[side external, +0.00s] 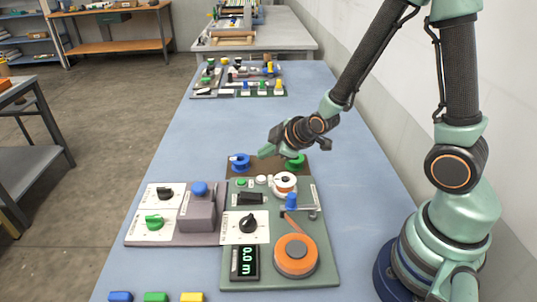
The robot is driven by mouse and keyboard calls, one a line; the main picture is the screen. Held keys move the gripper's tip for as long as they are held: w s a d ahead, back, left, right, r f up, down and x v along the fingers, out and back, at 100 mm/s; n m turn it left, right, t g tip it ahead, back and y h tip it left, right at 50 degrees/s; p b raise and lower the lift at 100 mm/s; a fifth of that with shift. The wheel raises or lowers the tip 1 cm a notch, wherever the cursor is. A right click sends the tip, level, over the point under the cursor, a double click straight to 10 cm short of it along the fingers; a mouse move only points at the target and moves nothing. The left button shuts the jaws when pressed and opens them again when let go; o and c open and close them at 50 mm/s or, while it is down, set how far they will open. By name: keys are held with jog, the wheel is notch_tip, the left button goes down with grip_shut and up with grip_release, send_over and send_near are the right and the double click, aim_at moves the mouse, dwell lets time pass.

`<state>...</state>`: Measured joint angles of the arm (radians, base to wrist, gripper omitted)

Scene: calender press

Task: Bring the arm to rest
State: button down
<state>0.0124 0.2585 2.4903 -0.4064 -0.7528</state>
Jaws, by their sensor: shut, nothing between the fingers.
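My gripper (266,152) is at the end of my green and black arm, which reaches in from the right. The gripper is shut and empty. In the picture it lies over the back edge of the control panel, between a blue spool-shaped part (240,161) and a green one (295,161). I cannot tell its exact height above the panel. The green panel (318,262) carries an orange disc (295,255), a white ring-shaped part (285,184), a blue-topped lever (291,201), a black knob (249,223) and a display (244,262) that seems to read 0.0 m.
A grey panel (185,239) with a blue button (199,188), a green knob (154,222) and a black knob (165,193) adjoins on the left. Blue, green and yellow blocks line the front edge. The blue table (200,125) is clear behind the panels; more panels (240,78) stand farther back.

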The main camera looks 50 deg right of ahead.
jog(key=s+r+m+g, duration=0.3)
jog(key=s+r+m, duration=0.5)
jog(key=s+r, duration=0.5)
notch_tip(320, 180, up, 3)
jog(key=shift+s+a+r+g, duration=0.1)
jog(key=shift+s+a+g, duration=0.15)
jog(key=shift+s+g, duration=0.05)
dwell(0.3)
